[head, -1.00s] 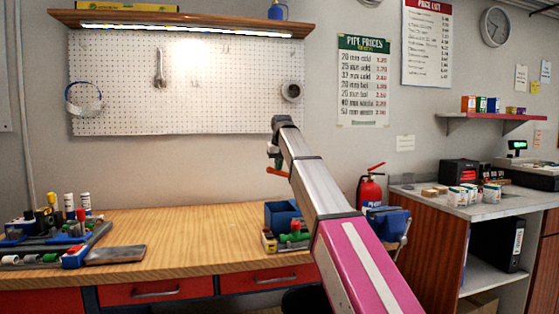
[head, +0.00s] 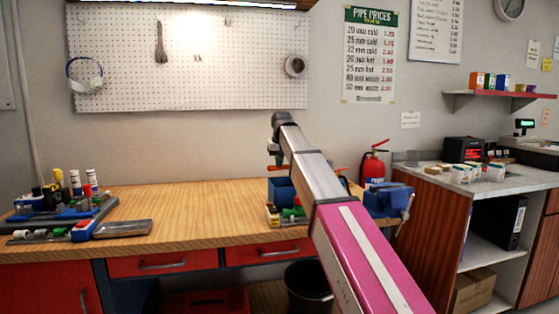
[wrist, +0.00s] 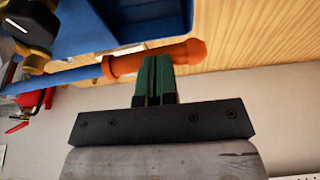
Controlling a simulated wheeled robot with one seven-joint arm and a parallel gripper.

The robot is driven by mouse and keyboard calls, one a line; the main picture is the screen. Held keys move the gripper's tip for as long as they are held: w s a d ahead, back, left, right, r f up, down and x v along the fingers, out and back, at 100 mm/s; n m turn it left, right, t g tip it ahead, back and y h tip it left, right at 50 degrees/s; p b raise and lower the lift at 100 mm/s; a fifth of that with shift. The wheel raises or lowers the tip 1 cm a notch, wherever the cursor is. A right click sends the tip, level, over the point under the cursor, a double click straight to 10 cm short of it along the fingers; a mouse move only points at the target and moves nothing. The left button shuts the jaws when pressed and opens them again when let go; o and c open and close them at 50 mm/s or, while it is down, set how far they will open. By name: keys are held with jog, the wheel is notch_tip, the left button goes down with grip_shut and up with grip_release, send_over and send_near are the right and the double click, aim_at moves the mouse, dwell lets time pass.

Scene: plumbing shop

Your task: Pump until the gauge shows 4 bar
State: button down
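The pump shows as a blue tank (head: 279,190) at the bench's right end, partly hidden by my arm. In the wrist view its blue tank (wrist: 130,22) is at the top, with a blue lever (wrist: 60,79) ending in an orange handle (wrist: 130,65). My gripper (wrist: 155,60) has its green fingers together, tips overlapping the lower edge of the handle; I cannot tell whether they touch it. The handle (head: 277,168) also shows in the head view, left of my arm. A black part with a pale face (wrist: 17,24) may be the gauge; no reading is legible.
The wooden bench (head: 190,205) is clear in its middle. Fittings and tools (head: 70,205) stand at its left. Small coloured fittings (head: 290,214) lie before the tank. A blue vise (head: 386,201) and red fire extinguisher (head: 373,167) are to the right.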

notch_tip(320, 180, up, 12)
jog(key=d, duration=0.1)
jog(key=shift+w+d, duration=0.25)
jog(key=shift+d, duration=0.15)
notch_tip(320, 180, down, 13)
jog(key=a, duration=0.2)
notch_tip(320, 180, up, 13)
jog(key=d, duration=0.2)
dwell(0.8)
